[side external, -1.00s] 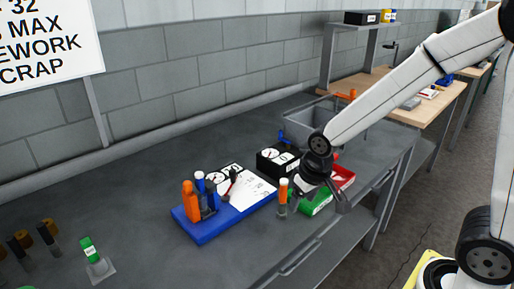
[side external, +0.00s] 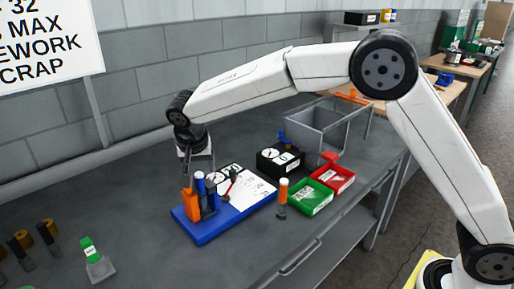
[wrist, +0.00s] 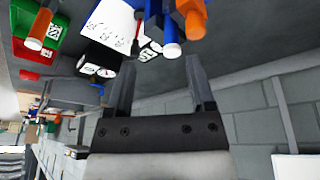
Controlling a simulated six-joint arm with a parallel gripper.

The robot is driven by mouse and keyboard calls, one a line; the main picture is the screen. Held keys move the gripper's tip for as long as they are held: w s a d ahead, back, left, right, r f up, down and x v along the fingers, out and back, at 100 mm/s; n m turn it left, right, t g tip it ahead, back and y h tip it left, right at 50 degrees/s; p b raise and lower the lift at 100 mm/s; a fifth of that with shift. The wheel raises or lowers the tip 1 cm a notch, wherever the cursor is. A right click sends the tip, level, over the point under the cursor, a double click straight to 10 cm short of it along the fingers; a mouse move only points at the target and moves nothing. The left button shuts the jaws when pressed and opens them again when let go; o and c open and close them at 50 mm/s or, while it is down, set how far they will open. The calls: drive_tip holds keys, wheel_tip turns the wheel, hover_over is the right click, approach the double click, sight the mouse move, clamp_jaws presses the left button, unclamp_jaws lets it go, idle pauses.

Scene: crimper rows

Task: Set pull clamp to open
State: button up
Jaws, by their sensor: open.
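A blue base (side external: 207,232) on the grey bench carries an upright orange part (side external: 189,204) and blue-handled parts (side external: 210,194) at its left end. I cannot tell which of these is the pull clamp. My gripper (side external: 197,172) is open and empty, pointing down just above and behind the orange and blue parts. In the wrist view my gripper's fingers (wrist: 160,75) are apart with nothing between them; the orange part (wrist: 194,22) and blue part (wrist: 171,35) show beyond the tips.
A black box with dials (side external: 272,164), green bin (side external: 310,198), red bin (side external: 339,180) and orange-topped cylinder (side external: 283,191) stand to the right. A grey crate (side external: 318,130) is behind them. A green-topped part (side external: 92,254) sits at left front. The bench between is clear.

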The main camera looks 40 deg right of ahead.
sight(192, 200)
drive_tip(key=shift+m+h, duration=0.3)
drive_tip(key=shift+m, duration=0.6)
drive_tip(key=a, duration=0.1)
drive_tip(key=w+a, duration=0.1)
drive_tip(key=w+a+r, duration=0.1)
drive_tip(key=a, duration=0.1)
drive_tip(key=shift+w, duration=0.25)
drive_tip(key=shift+f, duration=0.15)
drive_tip(key=shift+x, duration=3.8)
drive_tip(key=shift+w, duration=0.1)
clamp_jaws()
